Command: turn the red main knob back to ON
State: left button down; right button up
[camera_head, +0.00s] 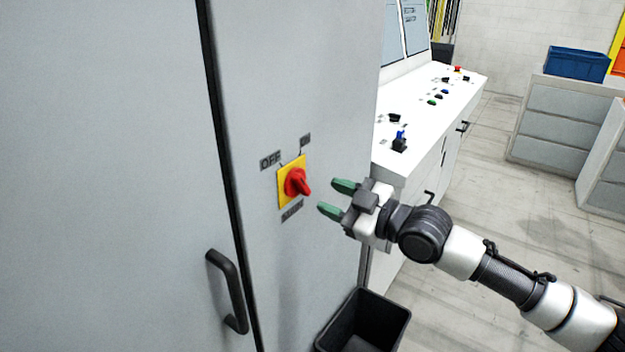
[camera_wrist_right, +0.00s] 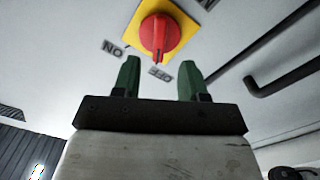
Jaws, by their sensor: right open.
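The red main knob (camera_head: 297,183) sits on a yellow square plate (camera_head: 282,196) on the grey cabinet front. An OFF label (camera_head: 270,160) is at its upper left and an ON label (camera_head: 305,140) above it. In the right wrist view the knob (camera_wrist_right: 158,36) is beyond the fingertips, and its ridge runs roughly toward the OFF label (camera_wrist_right: 160,73). The ON label (camera_wrist_right: 112,48) is to the left there. My right gripper (camera_head: 336,197) is open and empty, with green fingers, to the right of the knob and apart from it. My left gripper is not in view.
A black door handle (camera_head: 227,290) sticks out at the lower left of the knob. A black bin (camera_head: 365,325) stands below. A white control desk (camera_head: 430,105) with buttons is to the right of the cabinet. Open floor lies farther right.

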aim_at(306, 187)
jog(key=p+x, duration=0.1)
jog(key=x, duration=0.3)
jog(key=shift+w+a+r, duration=0.1)
jog(key=shift+w+a, duration=0.1)
jog(key=shift+a, duration=0.05)
jog(key=shift+w+a, duration=0.25)
jog(key=shift+a, duration=0.1)
jog(key=shift+c, duration=0.9)
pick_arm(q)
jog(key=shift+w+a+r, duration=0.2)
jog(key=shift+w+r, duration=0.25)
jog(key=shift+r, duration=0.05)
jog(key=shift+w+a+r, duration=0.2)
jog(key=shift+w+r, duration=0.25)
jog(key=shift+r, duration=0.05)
pick_arm(e)
grip_shut()
